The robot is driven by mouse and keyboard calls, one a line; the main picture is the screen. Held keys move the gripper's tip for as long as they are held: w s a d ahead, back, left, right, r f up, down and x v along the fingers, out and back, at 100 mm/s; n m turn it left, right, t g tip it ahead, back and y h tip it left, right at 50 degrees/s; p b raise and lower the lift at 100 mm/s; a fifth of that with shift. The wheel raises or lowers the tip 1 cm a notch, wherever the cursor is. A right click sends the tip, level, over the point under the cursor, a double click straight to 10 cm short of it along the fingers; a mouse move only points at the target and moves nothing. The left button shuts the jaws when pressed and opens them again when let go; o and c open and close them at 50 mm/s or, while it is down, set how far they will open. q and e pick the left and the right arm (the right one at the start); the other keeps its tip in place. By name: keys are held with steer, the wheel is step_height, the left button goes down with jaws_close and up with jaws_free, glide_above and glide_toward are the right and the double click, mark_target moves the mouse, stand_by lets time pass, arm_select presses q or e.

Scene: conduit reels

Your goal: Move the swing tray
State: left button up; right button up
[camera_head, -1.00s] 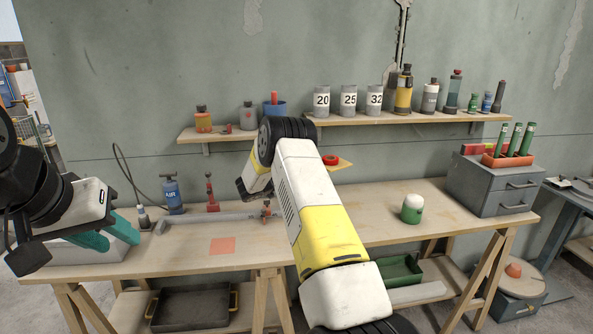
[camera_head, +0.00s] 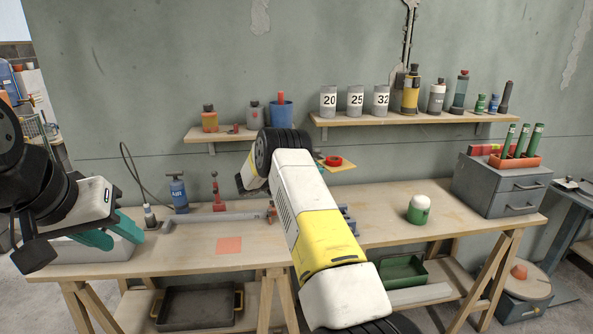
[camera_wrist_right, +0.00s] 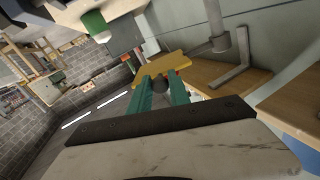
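The swing tray (camera_head: 345,167) is a small yellow board at the wall, just below the right shelf, with a red ring (camera_head: 333,160) on it. My right forearm hides its left part. In the right wrist view a yellow plate (camera_wrist_right: 160,70), seemingly this tray, lies just beyond my right fingertips. My right gripper (camera_wrist_right: 163,84) has its two teal fingers apart with nothing seen held; I cannot tell whether they touch the plate. In the head view the right fingers are hidden. My left gripper (camera_head: 122,228) is over the pale bin at left, its teal fingers apart and empty.
The workbench (camera_head: 390,232) holds a pale bin (camera_head: 75,252), a blue bottle jack (camera_head: 179,193), a green-and-white pot (camera_head: 418,210) and a grey drawer unit (camera_head: 500,187). Numbered cans (camera_head: 355,100) stand on the right shelf (camera_head: 420,118). The bench's front right is clear.

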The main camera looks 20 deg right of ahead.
steer(key=o, duration=0.3)
steer(key=a, duration=0.5)
steer(key=s+a, duration=0.1)
steer(key=a, duration=0.1)
steer(key=shift+s+a, duration=0.1)
steer(key=shift+a, duration=0.25)
